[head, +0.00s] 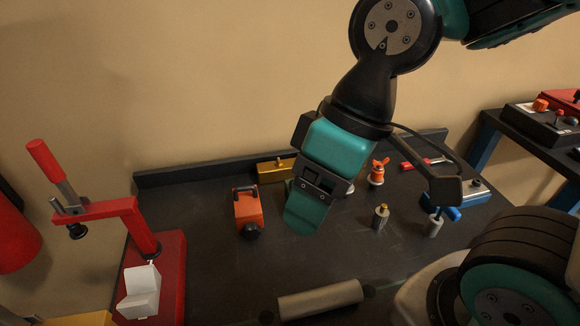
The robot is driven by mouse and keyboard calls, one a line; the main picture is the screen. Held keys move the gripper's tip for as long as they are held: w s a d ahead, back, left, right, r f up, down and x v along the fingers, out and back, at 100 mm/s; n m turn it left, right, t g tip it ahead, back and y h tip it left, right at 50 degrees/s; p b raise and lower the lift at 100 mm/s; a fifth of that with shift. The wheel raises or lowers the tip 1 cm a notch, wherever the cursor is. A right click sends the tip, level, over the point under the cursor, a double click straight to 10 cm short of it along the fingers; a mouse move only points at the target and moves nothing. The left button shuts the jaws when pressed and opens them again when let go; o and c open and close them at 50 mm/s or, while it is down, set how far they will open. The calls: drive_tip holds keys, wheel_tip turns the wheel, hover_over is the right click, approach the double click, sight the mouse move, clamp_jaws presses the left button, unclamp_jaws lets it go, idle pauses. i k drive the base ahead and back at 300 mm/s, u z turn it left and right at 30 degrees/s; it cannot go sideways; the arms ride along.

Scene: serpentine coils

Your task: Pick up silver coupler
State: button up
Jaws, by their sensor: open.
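My gripper (306,212) hangs over the middle of the dark table, pointing down and slightly left. It is open, seen from the side, with no object visible in it. A small upright silver cylinder with a brass-coloured knurled top (380,217) stands right of it, apart from the fingers. It looks like the silver coupler, but I cannot be certain. Another grey cylinder (433,226), with a blue part beside it, stands further right. A larger pale silver cylinder (320,299) lies on its side near the front. My gripper hides some table behind it.
An orange box with a black handle (248,211) stands left of my gripper. A brass block (275,170), an orange fitting (377,172) and a blue box (468,191) stand towards the back. A red press (150,265) occupies the left side. Dark table between front cylinder and upright ones is clear.

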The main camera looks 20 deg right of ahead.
sight(382, 215)
drive_tip(key=u, duration=0.55)
drive_tip(key=k, duration=1.25)
drive_tip(key=z, duration=0.15)
drive_tip(key=i, duration=0.75)
drive_tip(key=z, duration=0.25)
